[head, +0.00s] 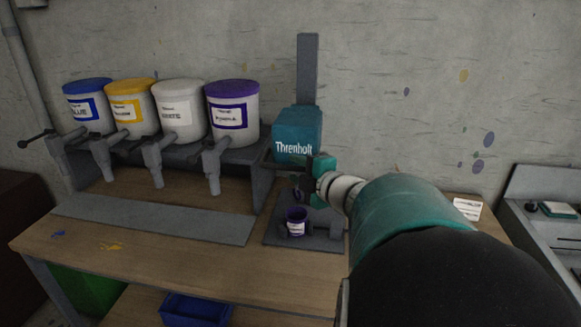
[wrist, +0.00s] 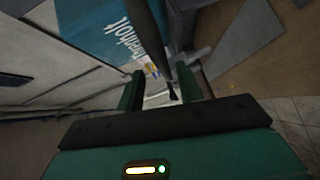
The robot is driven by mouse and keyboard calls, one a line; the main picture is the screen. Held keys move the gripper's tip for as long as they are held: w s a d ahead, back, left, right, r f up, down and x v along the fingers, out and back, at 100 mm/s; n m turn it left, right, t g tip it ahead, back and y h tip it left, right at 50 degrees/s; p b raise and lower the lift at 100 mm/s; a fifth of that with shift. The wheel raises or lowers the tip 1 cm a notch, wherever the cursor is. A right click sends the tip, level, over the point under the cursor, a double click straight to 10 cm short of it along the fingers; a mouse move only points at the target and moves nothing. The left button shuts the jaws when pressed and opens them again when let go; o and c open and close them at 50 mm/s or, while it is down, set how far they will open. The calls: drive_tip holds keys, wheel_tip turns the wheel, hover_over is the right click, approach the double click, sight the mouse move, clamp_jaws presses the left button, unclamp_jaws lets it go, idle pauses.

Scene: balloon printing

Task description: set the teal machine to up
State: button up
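The teal machine (head: 297,133), lettered "Threnholt", is mounted on an upright grey column (head: 307,70) above a grey base plate. A small purple-rimmed cup (head: 296,229) stands on the base below it. My gripper (head: 316,172) is just below and right of the teal head, partly hidden by my arm. In the wrist view my gripper (wrist: 160,85) has its two green fingers apart. A thin dark lever (wrist: 150,35) runs down to the gap between them; I cannot tell if it touches a finger. The machine's lettered teal side (wrist: 95,25) shows at upper left.
Several lidded paint tubs, including a purple one (head: 233,115), stand on a grey rack with taps left of the machine. A grey plate (head: 155,217) lies on the wooden table (head: 180,262). A blue bin (head: 195,310) is below. A grey unit (head: 540,220) stands at right.

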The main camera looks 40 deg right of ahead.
drive_tip(key=s+a+r, duration=0.1)
drive_tip(key=s, duration=0.9)
drive_tip(key=shift+s+r, duration=0.15)
drive_tip(key=shift+r, duration=0.05)
drive_tip(key=shift+a+r, duration=0.1)
drive_tip(key=shift+a, duration=0.05)
